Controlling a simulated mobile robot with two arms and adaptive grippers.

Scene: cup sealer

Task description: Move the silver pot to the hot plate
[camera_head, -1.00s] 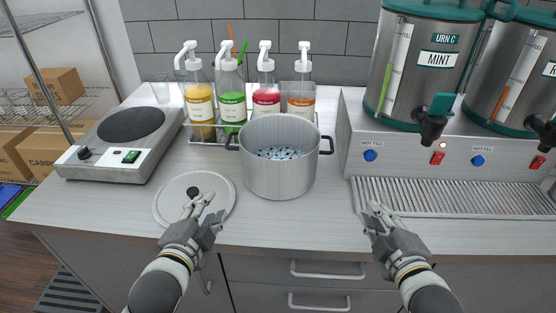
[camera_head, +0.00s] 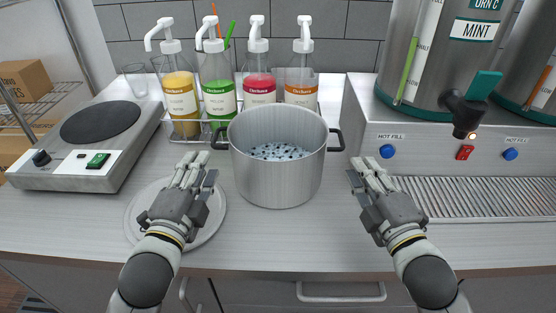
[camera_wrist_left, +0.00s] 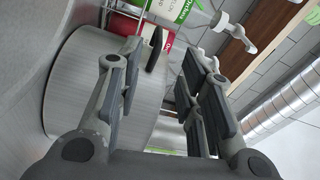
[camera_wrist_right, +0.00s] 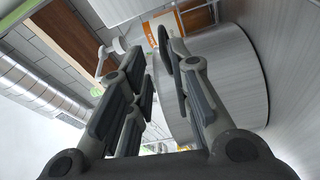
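The silver pot (camera_head: 277,178) stands upright on the counter in the middle of the head view, with dark-speckled contents and a black handle on each side. The hot plate (camera_head: 103,122), with a round black burner, is at the left. My left gripper (camera_head: 195,168) is open and empty, just short of the pot's left handle (camera_head: 220,138). In the left wrist view that handle (camera_wrist_left: 155,48) shows beyond the gap between the fingers. My right gripper (camera_head: 366,172) is open and empty, right of and nearer than the right handle (camera_head: 336,140). In the right wrist view the pot (camera_wrist_right: 225,75) is beyond the fingers.
The round pot lid (camera_head: 207,226) lies on the counter partly under my left gripper. Several pump bottles (camera_head: 218,92) stand in a rack behind the pot. An urn dispenser (camera_head: 400,150) with a drip tray (camera_head: 470,198) is at the right. A clear cup (camera_head: 136,82) stands behind the hot plate.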

